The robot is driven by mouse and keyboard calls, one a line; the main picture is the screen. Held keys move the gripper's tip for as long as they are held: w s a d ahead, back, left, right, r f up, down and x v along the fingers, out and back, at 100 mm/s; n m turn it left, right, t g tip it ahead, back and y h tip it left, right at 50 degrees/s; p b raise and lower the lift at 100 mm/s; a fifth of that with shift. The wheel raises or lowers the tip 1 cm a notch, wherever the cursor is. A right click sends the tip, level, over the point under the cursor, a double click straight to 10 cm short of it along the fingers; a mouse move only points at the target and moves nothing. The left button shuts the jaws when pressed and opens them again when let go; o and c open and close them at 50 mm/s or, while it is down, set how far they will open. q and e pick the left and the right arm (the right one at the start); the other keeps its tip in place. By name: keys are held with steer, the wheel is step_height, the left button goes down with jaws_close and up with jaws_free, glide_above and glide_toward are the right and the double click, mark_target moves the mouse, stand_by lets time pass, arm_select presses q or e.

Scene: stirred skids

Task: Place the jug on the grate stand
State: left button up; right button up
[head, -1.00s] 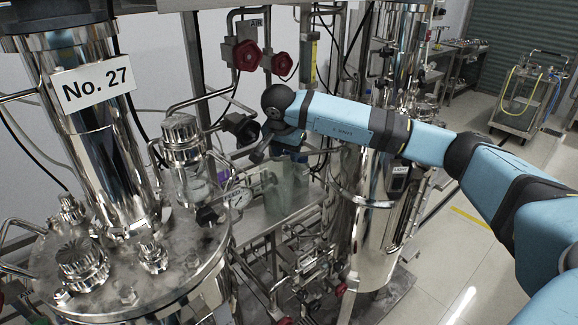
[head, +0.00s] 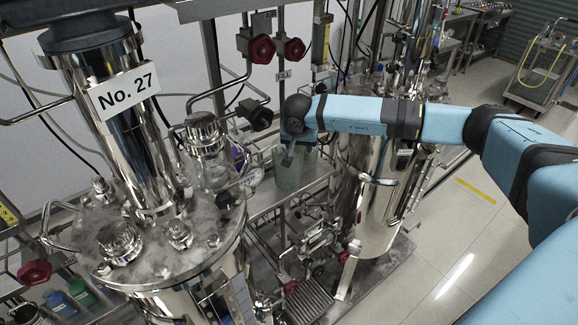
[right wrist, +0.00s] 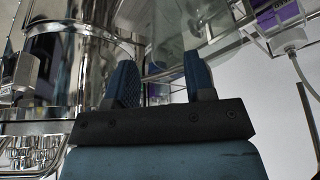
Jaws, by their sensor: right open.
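A clear, faintly green glass jug (head: 293,176) stands on the metal shelf between the two steel vessels, partly hidden by my right arm. My right gripper (head: 288,158) points down at the jug's upper part, its fingers small and dark against it. In the right wrist view, the right gripper's two blue fingers (right wrist: 162,80) are apart, with pale see-through glass (right wrist: 170,35) beyond them; I cannot tell whether they touch it. A ribbed metal grate (head: 308,299), apparently the grate stand, lies low between the vessels, and its top looks bare. My left gripper is not in view.
The No. 27 vessel (head: 165,240) stands at the left and another steel vessel (head: 378,205) is close right of the jug. Red valve handles (head: 262,48) and pipes are behind. Small valves and piping (head: 318,245) lie above the grate. The floor at right is clear.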

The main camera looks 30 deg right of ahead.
mark_target(300, 154)
steer(key=p+x, duration=0.1)
steer(key=x, duration=0.4)
steer(key=shift+w+d+f+p, duration=0.1)
steer(key=shift+f+p, duration=0.1)
steer(key=shift+p, duration=0.15)
steer(key=shift+f, duration=0.35)
steer(key=c, duration=0.8)
steer(key=shift+r, duration=0.1)
jaws_close()
